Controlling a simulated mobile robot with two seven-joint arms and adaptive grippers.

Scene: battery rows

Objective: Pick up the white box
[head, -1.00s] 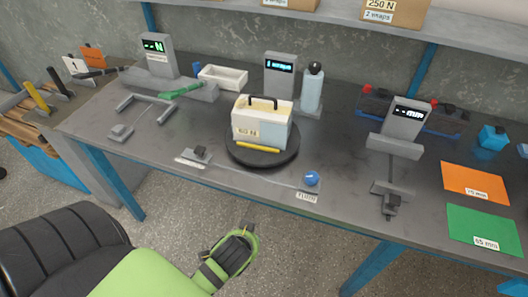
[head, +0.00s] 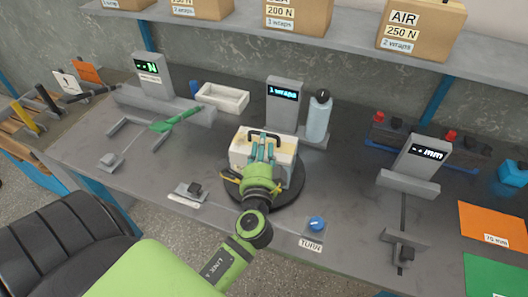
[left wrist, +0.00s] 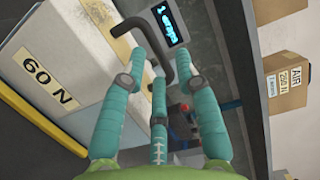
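The white box (head: 237,152) with a black carry handle (head: 266,134) stands upright on a round black turntable (head: 294,193) at the middle of the bench. In the left wrist view the box (left wrist: 35,52) fills the left side, with a 60 N label, and its handle (left wrist: 150,35) crosses near the fingertips. My left gripper (head: 261,152) is over the box's front and top, hiding part of them. In the left wrist view its teal fingers (left wrist: 164,72) are spread apart beside the handle, and I cannot tell whether they touch it. My right gripper is not in view.
A display post (head: 284,100) and a blue bottle (head: 318,118) stand close behind the box. A white tray (head: 222,97) is behind left. A blue TURN knob (head: 317,223) is at the front right. A shelf (head: 300,37) with brown boxes hangs above.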

